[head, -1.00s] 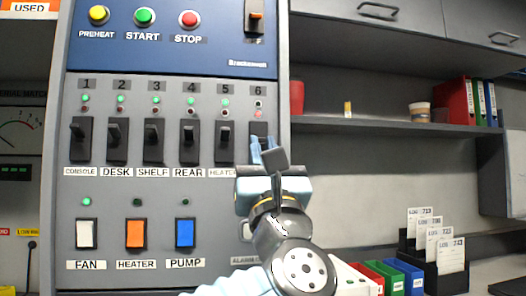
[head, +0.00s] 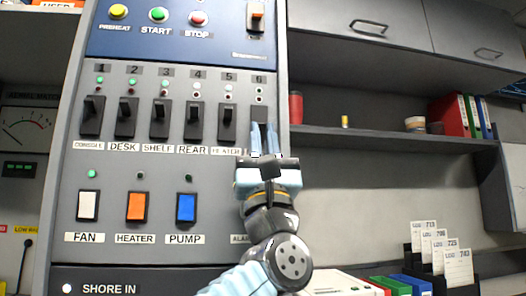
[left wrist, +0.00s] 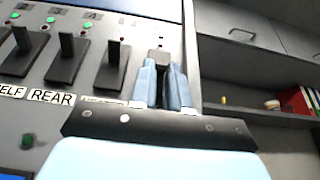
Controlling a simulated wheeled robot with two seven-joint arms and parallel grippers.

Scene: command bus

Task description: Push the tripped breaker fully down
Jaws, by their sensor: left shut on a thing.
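The breaker row on the grey panel has black levers numbered 1 to 6. Breaker 6 (head: 258,113), at the right end, is mostly covered by my left gripper (head: 263,140). In the left wrist view, the blue fingers of the gripper (left wrist: 165,88) are shut on its dark lever (left wrist: 158,57), whose end shows between the fingertips. The exact lever angle is hard to tell. My right gripper is not in view.
Breaker 5 (head: 227,122) stands close to the left of the gripper. FAN, HEATER (head: 137,207) and PUMP (head: 186,208) switches sit below. A shelf (head: 370,135) and log cards (head: 440,250) are to the right.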

